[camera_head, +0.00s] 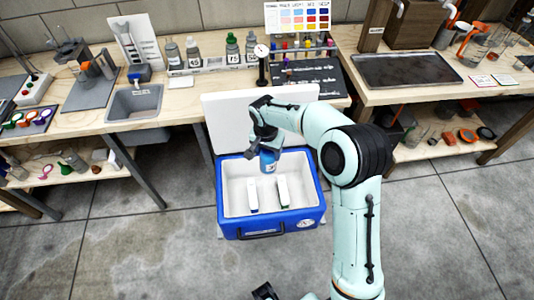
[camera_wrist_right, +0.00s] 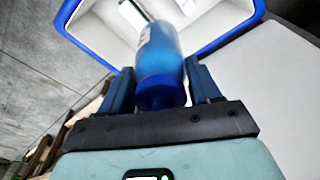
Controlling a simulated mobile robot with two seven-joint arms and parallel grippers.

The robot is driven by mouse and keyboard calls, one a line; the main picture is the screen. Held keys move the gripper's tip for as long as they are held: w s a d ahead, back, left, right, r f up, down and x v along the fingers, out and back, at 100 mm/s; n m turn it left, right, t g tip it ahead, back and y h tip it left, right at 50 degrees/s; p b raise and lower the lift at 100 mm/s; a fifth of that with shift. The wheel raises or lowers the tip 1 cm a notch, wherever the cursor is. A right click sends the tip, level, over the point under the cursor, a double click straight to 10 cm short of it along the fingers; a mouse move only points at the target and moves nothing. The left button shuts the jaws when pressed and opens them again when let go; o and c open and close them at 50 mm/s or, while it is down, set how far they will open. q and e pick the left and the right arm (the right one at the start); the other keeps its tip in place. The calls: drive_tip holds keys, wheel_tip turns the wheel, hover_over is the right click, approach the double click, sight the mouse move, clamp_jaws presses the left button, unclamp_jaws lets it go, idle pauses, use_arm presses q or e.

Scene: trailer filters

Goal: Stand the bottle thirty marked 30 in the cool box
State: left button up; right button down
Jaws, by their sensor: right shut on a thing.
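The open blue cool box (camera_head: 229,228) stands on the floor with its white lid (camera_head: 226,112) raised behind it; its rim also shows in the right wrist view (camera_wrist_right: 228,39). My right gripper (camera_head: 264,143) is over the back of the box. It is shut on a blue bottle (camera_head: 269,162) near its blue cap. The right wrist view shows the bottle (camera_wrist_right: 160,55) between the fingers (camera_wrist_right: 160,85), with its base toward the white interior. No number is readable on it; contact with the box floor cannot be told. A dark part at the bottom edge, probably my left gripper (camera_head: 265,291), is cut off.
On the bench (camera_head: 180,104) behind are several bottles, with tags reading 45 (camera_head: 194,62) and 75 (camera_head: 235,57), and a sink (camera_head: 134,102). The floor around the box front is clear.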

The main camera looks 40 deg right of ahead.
wheel_tip(320, 180, down, 3)
drive_tip(key=shift+r+b, duration=0.1)
drive_tip(key=shift+b, duration=0.75)
wheel_tip(320, 180, down, 8)
drive_tip(key=b, duration=0.5)
use_arm(q)
drive_tip(key=w+a+f+t+y+b, duration=0.1)
drive_tip(key=w+f+b, duration=0.3)
drive_tip(key=f, duration=0.4)
drive_tip(key=w+a+f+n+t+y+b, duration=0.1)
drive_tip(key=w+a+f+b, duration=0.3)
drive_tip(key=f, duration=0.5)
drive_tip(key=shift+w+a+t+b, duration=0.35)
drive_tip(key=shift+w+t+b, duration=0.45)
drive_tip(key=shift+w, duration=0.4)
use_arm(e)
wheel_tip(320, 180, down, 14)
use_arm(q)
drive_tip(key=shift+f, duration=0.1)
